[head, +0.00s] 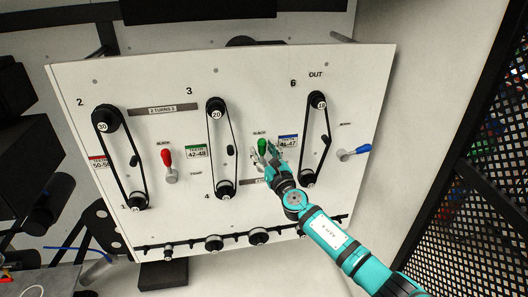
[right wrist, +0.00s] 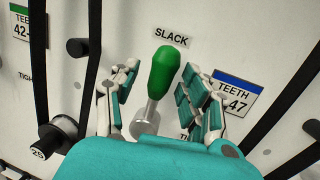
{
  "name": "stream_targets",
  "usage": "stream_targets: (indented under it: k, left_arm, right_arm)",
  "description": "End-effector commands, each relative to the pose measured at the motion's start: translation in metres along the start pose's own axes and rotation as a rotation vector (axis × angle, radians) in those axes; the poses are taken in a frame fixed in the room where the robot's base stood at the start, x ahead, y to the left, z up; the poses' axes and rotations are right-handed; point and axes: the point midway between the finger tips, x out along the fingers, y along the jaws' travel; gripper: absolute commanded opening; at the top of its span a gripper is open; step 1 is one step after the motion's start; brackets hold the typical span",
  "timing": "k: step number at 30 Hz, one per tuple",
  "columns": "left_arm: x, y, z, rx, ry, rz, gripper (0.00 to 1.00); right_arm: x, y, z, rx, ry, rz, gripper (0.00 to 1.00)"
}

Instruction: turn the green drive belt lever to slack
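The green drive belt lever (head: 262,146) is on the white panel (head: 260,80), left of the right-hand belt. In the right wrist view its green handle (right wrist: 163,75) points up and slightly right from a silver pivot, towards the SLACK label (right wrist: 170,36). My right gripper (head: 265,151) is at the lever. In the right wrist view its fingers (right wrist: 158,82) are spread on both sides of the lever, with visible gaps between them and the handle. A lower label is mostly hidden behind the right fingers. My left gripper is not in view.
A red lever (head: 166,158) and a blue lever (head: 352,152) flank the green one. Belts on pulleys run beside it, the middle one (head: 232,150) on the left and another (head: 328,140) on the right. A black mesh fence (head: 490,150) stands at the right.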

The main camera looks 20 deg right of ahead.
Motion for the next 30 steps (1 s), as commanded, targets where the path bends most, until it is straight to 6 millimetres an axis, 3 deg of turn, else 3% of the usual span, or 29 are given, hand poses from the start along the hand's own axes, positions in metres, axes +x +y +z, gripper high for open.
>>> stream_targets:
  k: [8,11,21,30]
  left_arm:
    - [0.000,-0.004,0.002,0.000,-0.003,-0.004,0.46]
    - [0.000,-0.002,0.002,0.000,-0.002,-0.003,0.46]
    - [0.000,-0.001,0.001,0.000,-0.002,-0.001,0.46]
    - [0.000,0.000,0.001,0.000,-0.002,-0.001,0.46]
  right_arm:
    - [-0.005,0.000,0.001,0.001,-0.003,0.000,0.46]
    - [-0.018,-0.001,0.000,0.000,-0.001,0.000,0.46]
    - [-0.089,0.000,-0.001,-0.001,0.002,0.001,0.46]
    - [-0.119,0.000,0.000,0.001,0.000,0.000,0.46]
